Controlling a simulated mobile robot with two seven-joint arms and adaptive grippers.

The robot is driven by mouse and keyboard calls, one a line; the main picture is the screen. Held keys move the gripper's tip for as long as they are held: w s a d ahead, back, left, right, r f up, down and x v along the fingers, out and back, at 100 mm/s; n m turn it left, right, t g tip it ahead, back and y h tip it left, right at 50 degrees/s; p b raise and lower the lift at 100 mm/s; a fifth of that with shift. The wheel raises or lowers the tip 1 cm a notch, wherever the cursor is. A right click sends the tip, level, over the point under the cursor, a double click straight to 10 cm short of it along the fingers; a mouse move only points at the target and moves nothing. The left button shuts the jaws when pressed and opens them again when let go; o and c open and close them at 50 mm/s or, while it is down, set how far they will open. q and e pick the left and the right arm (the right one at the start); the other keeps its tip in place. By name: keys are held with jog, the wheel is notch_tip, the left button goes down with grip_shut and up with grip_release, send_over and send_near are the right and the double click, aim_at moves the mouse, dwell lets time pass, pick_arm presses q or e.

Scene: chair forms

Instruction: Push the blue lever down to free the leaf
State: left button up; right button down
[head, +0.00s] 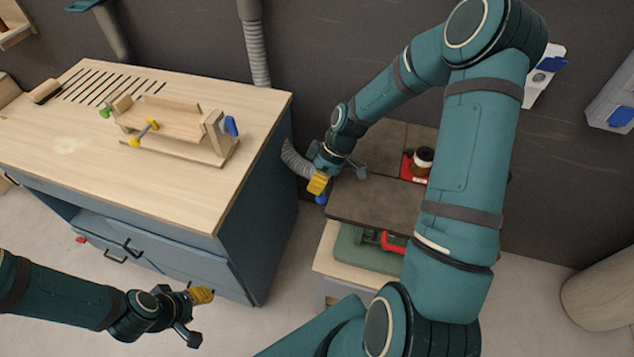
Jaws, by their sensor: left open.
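A small blue lever (321,198) shows at the left edge of a dark flat leaf (375,206) on the low stand. My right gripper (339,178) is over the leaf's left edge, its yellow fingertip just above the blue lever and partly hiding it. I cannot tell whether they touch. Its fingers look spread with nothing between them. Another blue lever-like piece (231,126) stands upright on the wooden frame (172,125) on the workbench. My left gripper (199,316) is open and empty in front of the workbench, over the floor.
The workbench (60,145) has a slotted top and a brush (45,91). A grey hose (295,160) hangs by its right side. A red item with a dark jar (421,160) is on the dark top. A red tool (392,242) lies below. My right arm hides much of the stand.

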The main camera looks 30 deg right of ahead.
pick_arm(q)
jog(key=f+b, duration=0.2)
jog(key=s+f+b, duration=0.1)
jog(key=f+b, duration=0.1)
jog(key=f, duration=0.1)
jog(key=shift+d+f, duration=0.15)
pick_arm(e)
jog(key=shift+s+a+f+t+h, duration=0.1)
jog(key=shift+a+f+t+h, duration=0.05)
jog(key=shift+f+t+h, duration=0.4)
jog(key=shift+s+a+f+t+h, duration=0.15)
jog(key=shift+f+t+h, duration=0.25)
jog(key=shift+f, duration=0.2)
pick_arm(q)
jog(key=r+p, duration=0.1)
jog(key=r, duration=0.1)
jog(key=r+p, duration=0.1)
jog(key=p, duration=0.1)
jog(key=shift+w+r, duration=0.35)
jog(key=shift+w, duration=0.05)
pick_arm(e)
notch_tip(320, 180, up, 13)
jog(key=d, duration=0.1)
jog(key=shift+s, duration=0.15)
jog(key=shift+d+r, duration=0.1)
